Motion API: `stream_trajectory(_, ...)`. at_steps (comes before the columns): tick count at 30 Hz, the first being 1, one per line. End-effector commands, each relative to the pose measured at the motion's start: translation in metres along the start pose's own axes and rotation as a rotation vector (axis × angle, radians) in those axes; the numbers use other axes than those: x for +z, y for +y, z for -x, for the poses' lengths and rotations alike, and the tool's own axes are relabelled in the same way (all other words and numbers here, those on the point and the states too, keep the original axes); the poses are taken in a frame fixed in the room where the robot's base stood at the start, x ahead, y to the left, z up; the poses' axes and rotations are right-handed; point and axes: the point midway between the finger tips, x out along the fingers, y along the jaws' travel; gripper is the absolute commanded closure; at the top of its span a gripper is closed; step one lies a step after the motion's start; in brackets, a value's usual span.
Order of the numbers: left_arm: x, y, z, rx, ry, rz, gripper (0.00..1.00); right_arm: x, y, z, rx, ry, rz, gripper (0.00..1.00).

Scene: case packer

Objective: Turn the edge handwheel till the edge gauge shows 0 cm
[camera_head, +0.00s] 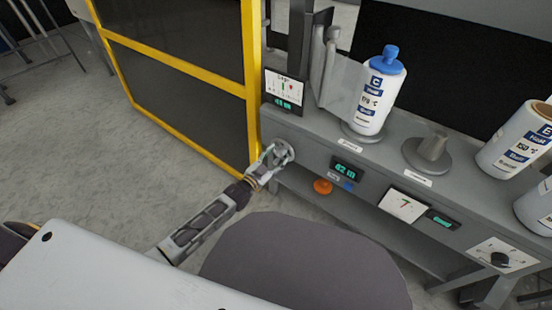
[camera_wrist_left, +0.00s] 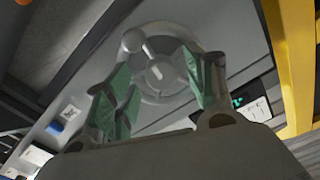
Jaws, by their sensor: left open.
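The edge handwheel (camera_head: 284,151) is a small grey disc on the front left face of the grey machine. In the left wrist view the wheel (camera_wrist_left: 165,82) shows a round hub and a knob (camera_wrist_left: 133,40) at its rim. My left gripper (camera_head: 270,159) is at the wheel, open, its green-padded fingers (camera_wrist_left: 157,72) on either side of the hub in the picture. I cannot tell whether they touch it. The edge gauge (camera_head: 288,102) is a small green-lit display under a white sign above the wheel. Its figure is too small to read surely. My right gripper is not in view.
A yellow-framed dark guard (camera_head: 250,75) stands close left of the wheel. Open floor (camera_head: 130,150) is at left.

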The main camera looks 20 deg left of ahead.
Motion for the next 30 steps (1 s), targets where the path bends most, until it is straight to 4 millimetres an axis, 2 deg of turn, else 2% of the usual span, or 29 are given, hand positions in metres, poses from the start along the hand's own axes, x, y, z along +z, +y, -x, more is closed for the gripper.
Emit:
stream_trajectory(11, -0.0005, 0.0, -0.0026, 0.0, 0.0, 0.0, 0.46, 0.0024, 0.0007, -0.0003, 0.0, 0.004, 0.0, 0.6)
stream_trajectory(22, -0.0005, 0.0001, -0.0025, 0.0, 0.001, 0.0, 0.91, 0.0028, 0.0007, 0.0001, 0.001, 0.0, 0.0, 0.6)
stream_trajectory(30, -0.0009, 0.0001, -0.0025, 0.0, 0.0, 0.017, 0.91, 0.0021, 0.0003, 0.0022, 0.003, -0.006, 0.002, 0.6)
